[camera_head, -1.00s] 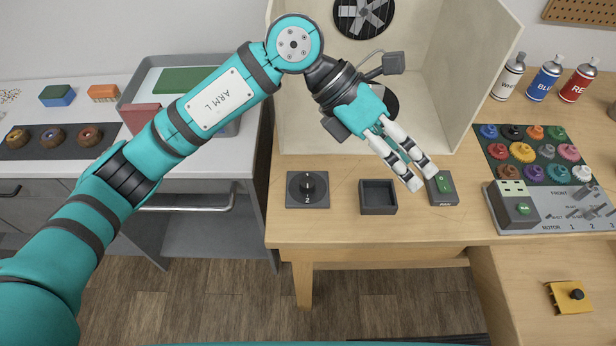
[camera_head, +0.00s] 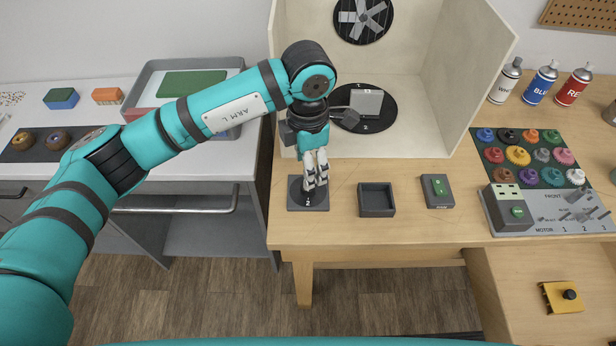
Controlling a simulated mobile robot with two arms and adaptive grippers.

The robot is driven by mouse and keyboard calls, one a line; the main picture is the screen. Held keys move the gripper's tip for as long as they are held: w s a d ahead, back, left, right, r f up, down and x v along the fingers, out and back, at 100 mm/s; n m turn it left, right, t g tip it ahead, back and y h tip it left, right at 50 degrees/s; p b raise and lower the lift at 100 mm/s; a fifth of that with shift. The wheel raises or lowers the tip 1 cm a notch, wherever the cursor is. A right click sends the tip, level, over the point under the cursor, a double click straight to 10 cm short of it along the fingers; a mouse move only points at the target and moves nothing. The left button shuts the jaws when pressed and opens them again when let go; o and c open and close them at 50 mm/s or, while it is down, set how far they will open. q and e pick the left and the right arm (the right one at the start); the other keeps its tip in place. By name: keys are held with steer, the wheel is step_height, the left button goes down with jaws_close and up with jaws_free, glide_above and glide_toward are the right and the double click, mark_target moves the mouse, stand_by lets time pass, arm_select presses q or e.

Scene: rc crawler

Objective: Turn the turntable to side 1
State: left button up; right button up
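The turntable (camera_head: 345,121) is a black disc inside the pale open booth, with a grey box-like part (camera_head: 366,103) standing on it. My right gripper is not in view.
Right of the knob are an empty dark tray (camera_head: 376,213) and a box with a green button (camera_head: 437,190). Farther right are a mat of coloured gears (camera_head: 529,156), a motor panel (camera_head: 560,212) and spray cans (camera_head: 542,82). The booth wall (camera_head: 462,100) stands behind.

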arm_select(q)
step_height(320, 180, down, 7)
steer(key=shift+r+p, duration=0.2)
steer(key=shift+p, duration=0.4)
jaws_close()
